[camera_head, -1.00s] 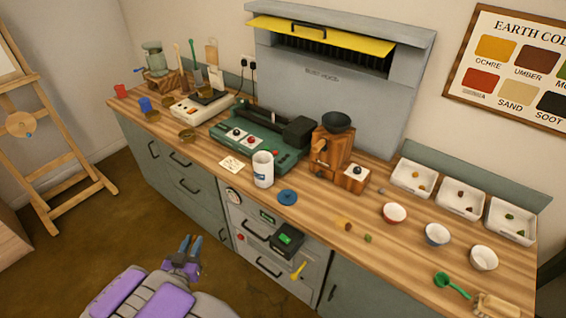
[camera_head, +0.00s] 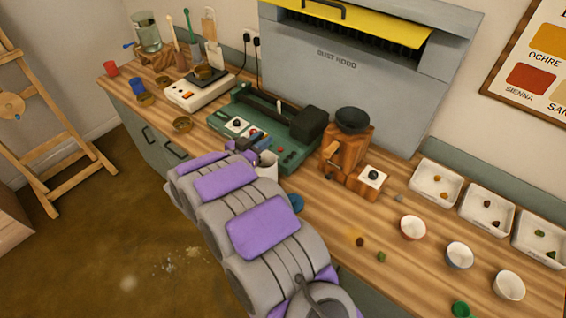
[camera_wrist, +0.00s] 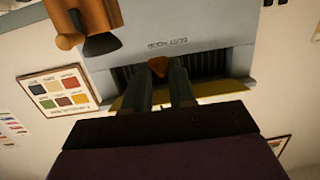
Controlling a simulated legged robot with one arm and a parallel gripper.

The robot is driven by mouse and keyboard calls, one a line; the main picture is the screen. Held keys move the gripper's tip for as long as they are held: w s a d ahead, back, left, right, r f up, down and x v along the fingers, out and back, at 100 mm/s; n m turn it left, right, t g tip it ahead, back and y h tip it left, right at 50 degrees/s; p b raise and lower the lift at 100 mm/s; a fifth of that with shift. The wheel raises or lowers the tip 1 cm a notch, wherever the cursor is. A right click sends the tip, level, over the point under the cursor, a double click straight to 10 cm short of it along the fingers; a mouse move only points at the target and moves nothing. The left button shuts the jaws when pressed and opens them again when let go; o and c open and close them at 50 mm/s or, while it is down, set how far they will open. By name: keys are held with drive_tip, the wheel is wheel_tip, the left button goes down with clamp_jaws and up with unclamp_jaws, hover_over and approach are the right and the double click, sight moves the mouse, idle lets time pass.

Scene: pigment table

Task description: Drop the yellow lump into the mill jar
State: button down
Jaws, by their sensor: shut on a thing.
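The yellow lump (camera_wrist: 158,66) looks orange-brown in shade. It sits between the fingertips of my gripper (camera_wrist: 160,74) in the wrist view, and the fingers are shut on it. In the head view my gripper (camera_head: 264,147) is at the white jar (camera_head: 268,166), which looks like the mill jar. The fingers appear just above or behind its rim, and my arm covers most of the jar. I cannot tell whether the lump is directly over the opening. The lump is not clear in the head view.
The green roller machine (camera_head: 285,140) stands right behind the jar. A wooden grinder (camera_head: 345,155) is to the right. A blue disc (camera_head: 296,203), brown lump (camera_head: 360,242) and green lump (camera_head: 381,257) lie nearer the front. Bowls and white trays (camera_head: 435,183) line the right side.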

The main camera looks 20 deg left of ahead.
drive_tip(key=shift+w+d+r, duration=0.1)
drive_tip(key=shift+w+r, duration=0.15)
drive_tip(key=shift+w, duration=0.6)
drive_tip(key=shift+f+h, duration=0.1)
drive_tip(key=shift+h, duration=0.2)
wheel_tip(320, 180, down, 6)
drive_tip(key=b, duration=0.5)
drive_tip(key=shift+r, duration=0.2)
drive_tip(key=c, duration=1)
unclamp_jaws()
drive_tip(key=shift+d, duration=0.25)
drive_tip(key=shift+o, duration=0.8)
drive_tip(key=shift+a, duration=0.1)
